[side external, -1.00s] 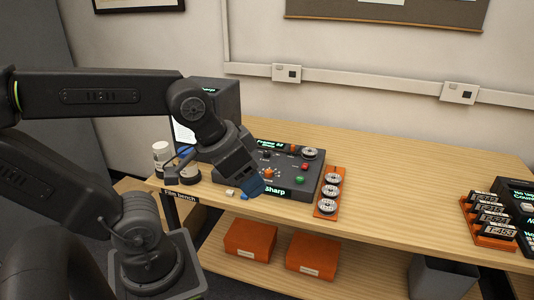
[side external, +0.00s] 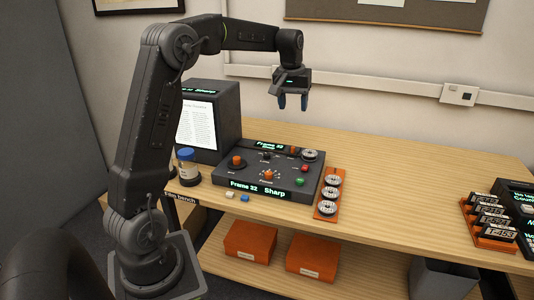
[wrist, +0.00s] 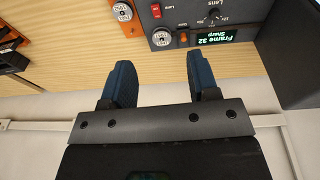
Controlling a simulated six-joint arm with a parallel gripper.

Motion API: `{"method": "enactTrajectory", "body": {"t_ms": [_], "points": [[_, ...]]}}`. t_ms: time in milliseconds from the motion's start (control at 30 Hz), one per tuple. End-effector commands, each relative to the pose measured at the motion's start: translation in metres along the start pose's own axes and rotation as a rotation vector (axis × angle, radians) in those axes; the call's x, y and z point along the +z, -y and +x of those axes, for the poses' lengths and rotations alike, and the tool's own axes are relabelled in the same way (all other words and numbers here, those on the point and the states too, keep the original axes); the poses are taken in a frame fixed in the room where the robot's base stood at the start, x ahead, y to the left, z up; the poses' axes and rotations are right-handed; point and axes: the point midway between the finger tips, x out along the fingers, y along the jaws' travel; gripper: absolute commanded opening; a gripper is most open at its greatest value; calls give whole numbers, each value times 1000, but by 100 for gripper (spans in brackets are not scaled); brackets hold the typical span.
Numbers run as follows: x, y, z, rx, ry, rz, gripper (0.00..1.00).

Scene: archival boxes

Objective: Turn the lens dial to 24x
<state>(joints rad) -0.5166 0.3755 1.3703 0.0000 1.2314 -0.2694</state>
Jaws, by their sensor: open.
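The dark control box (side external: 225,175) on the bench carries several knobs. Its front display reads "Frame 32 Sharp". The lens dial (side external: 266,155) looks like the small dark knob near the back display, but its setting is too small to read. In the wrist view, the "Lens" label and part of its scale (wrist: 214,17) show at the top edge, cut off by the frame. Other knobs have orange tops, one at left (side external: 236,160) and the focus knob (side external: 268,174) in the middle. My gripper (side external: 293,104) is open and empty, pointing down, raised well above and behind the box.
A lit screen unit (side external: 215,105) stands left of the box, with a blue-capped jar (side external: 187,160) before it. An orange rack of reels (side external: 327,211) stands to the right. Small white and blue pieces lie at the front edge. The bench farther right is clear up to labelled cartridges (side external: 490,222).

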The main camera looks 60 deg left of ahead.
Motion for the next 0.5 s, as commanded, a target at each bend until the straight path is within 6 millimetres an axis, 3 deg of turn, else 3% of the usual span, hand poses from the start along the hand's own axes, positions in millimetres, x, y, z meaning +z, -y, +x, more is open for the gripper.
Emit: {"method": "enactTrajectory", "body": {"t_ms": [33, 200, 333, 500], "points": [[-22, 14, 19, -13, 24, -53, 55], [-76, 64, 74, -45, 86, -217, 55], [-100, 99, 109, -62, 121, -314, 55], [-112, 125, 134, -73, 145, -382, 55]]}}
